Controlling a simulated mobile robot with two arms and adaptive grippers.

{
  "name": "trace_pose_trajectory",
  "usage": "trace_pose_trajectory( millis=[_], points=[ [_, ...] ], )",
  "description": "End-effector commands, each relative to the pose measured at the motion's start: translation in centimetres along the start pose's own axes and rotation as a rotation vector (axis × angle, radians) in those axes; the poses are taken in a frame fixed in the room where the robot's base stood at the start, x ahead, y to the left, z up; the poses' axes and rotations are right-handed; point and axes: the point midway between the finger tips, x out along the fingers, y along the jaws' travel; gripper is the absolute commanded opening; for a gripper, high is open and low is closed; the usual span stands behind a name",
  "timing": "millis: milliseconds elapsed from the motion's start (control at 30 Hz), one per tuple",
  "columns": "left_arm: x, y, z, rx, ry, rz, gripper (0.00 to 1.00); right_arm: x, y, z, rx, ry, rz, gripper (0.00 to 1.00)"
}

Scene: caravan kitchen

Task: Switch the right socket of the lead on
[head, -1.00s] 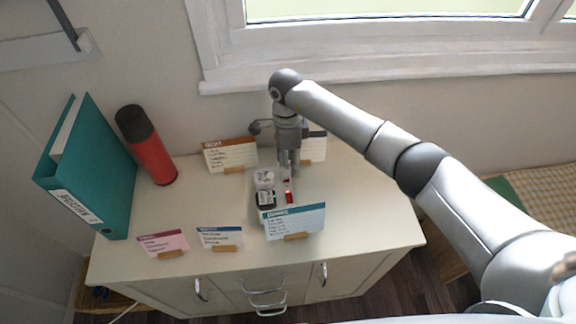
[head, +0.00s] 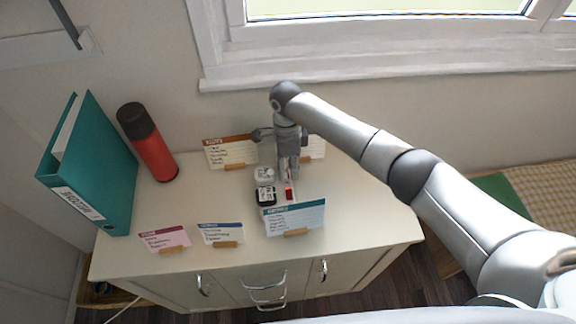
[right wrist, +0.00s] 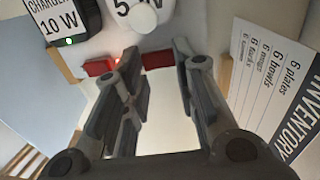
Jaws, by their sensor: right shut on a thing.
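The white lead (right wrist: 120,40) lies on the cabinet top, mostly hidden in the head view by my right gripper and a card. A white 5 W plug (head: 264,175) and a black 10 W charger (head: 266,195) sit in it. In the right wrist view, the charger (right wrist: 62,22) has a green light, and two red switches, a left one (right wrist: 100,66) and a right one (right wrist: 158,59), lie just beyond the fingertips. My right gripper (head: 288,176) points down at the lead, its fingers (right wrist: 155,75) either side of its white body. My left gripper is out of view.
A teal-headed card (head: 293,218) stands close in front of the lead; a brown-headed card (head: 230,152) stands behind. Pink (head: 163,238) and blue (head: 220,233) cards stand front left. A teal binder (head: 95,165) and red flask (head: 150,150) stand left. The cabinet's right side is clear.

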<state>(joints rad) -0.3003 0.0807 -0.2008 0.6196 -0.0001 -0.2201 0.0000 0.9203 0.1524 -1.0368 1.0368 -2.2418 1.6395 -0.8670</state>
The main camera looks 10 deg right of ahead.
Motion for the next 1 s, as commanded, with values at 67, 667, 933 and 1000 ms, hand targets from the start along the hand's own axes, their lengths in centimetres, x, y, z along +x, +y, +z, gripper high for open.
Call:
trace_pose_trajectory(
  millis=[67,667,933,1000],
  points=[
    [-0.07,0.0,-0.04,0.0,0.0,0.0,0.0,-0.07,-0.04,-0.08,0.0,0.001,-0.012,0.03],
    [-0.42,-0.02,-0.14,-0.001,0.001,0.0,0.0,0.0,0.35,-0.03,0.0,0.001,-0.125,0.03],
    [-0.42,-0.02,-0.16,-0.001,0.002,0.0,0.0,0.01,0.36,-0.02,0.0,0.0,-0.124,0.48],
    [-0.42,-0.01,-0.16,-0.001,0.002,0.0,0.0,0.01,0.36,-0.01,0.0,0.0,-0.124,0.48]
  ],
)
